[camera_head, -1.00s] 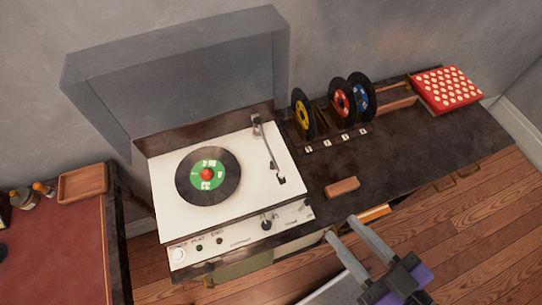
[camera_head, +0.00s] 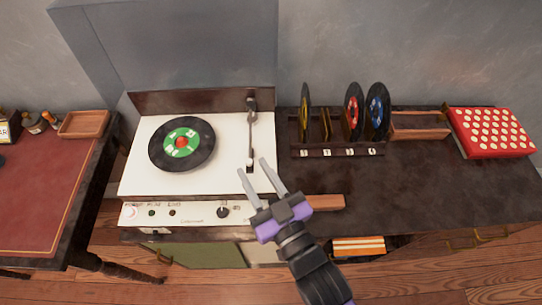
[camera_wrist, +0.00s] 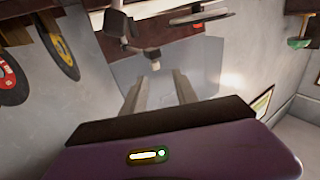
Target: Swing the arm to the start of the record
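The record player (camera_head: 140,180) has a white deck with a black record (camera_head: 203,140) lying on its left part. The record has a green label and a red centre. The thin metal tonearm (camera_head: 251,130) stands to the right of the record, apart from it, running from its pivot at the back towards the front. My gripper (camera_head: 252,166) is open, its fingertips by the tonearm's front end, one on each side in the picture. I cannot tell whether they touch it. In the wrist view the spread fingers (camera_wrist: 158,85) show with a small pale piece between them, too blurred to name.
A rack (camera_head: 340,152) holds upright records right of the player. A wooden block (camera_head: 328,202) lies beside my gripper. A red box with white dots (camera_head: 492,132) sits at the far right. Knobs (camera_head: 222,212) line the player's front. A red-topped table (camera_head: 40,190) stands left.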

